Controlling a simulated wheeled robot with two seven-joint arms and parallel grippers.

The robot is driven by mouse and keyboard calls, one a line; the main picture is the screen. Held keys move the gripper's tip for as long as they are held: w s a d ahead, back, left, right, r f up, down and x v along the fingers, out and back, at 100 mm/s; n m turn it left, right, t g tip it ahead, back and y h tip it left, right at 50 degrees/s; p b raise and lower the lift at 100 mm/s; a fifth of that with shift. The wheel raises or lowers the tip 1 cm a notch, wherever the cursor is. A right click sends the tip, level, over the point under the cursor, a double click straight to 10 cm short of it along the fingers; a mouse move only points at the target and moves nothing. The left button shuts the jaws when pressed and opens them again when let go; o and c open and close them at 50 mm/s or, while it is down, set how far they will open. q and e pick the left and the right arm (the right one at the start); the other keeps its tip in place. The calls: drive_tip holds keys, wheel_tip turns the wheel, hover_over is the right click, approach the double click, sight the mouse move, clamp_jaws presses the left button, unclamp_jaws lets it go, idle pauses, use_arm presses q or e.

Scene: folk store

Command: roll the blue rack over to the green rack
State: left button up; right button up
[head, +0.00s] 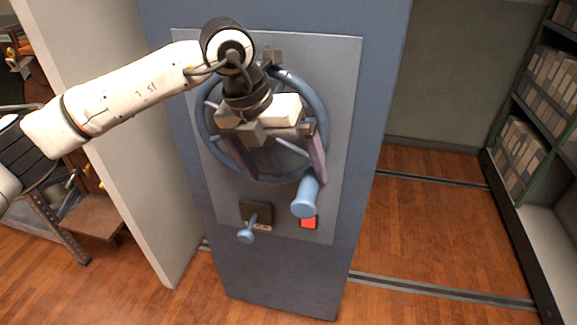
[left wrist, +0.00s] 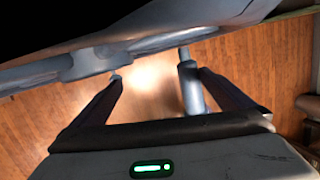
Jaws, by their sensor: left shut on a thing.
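The blue rack (head: 275,285) stands upright in the middle of the head view, its end panel facing me. A hand wheel (head: 203,135) with a pale blue handle (head: 307,195) is mounted on its grey plate. My left gripper (head: 279,176) is at the wheel, its two fingers spread across the lower half and shut on the handle. In the left wrist view the handle (left wrist: 191,88) lies between the fingers, close against the right one. The green rack (head: 551,152), with rows of boxes, stands at the far right. My right gripper is not in view.
Floor rails (head: 440,292) run between the racks across the wooden floor. The aisle (head: 425,235) between them looks clear. A small lever (head: 247,235) and a red button (head: 309,222) sit below the wheel. A pale panel (head: 140,150) stands left of the blue rack.

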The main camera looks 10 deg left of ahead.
use_arm(q)
drive_tip(key=s+a+f+g+y+p, duration=0.1)
drive_tip(key=s+a+y, duration=0.1)
drive_tip(key=a, duration=0.6)
drive_tip(key=shift+s+n+g+y, duration=0.25)
drive_tip(key=shift+n+g+y, duration=0.15)
drive_tip(key=shift+a+r, duration=0.25)
drive_tip(key=shift+c, duration=1.1)
drive_tip(key=shift+s+a+r+p, duration=0.2)
drive_tip(key=shift+a+r+p, duration=0.1)
drive_tip(key=shift+p, duration=0.15)
drive_tip(key=c, duration=0.6)
drive_tip(key=shift+o, duration=0.2)
wheel_tip(320, 180, up, 6)
drive_tip(key=a+p, duration=0.1)
drive_tip(key=p, duration=0.2)
drive_tip(key=shift+s+a+r+p, duration=0.25)
drive_tip(key=shift+s+p, duration=0.15)
drive_tip(key=shift+s, duration=0.05)
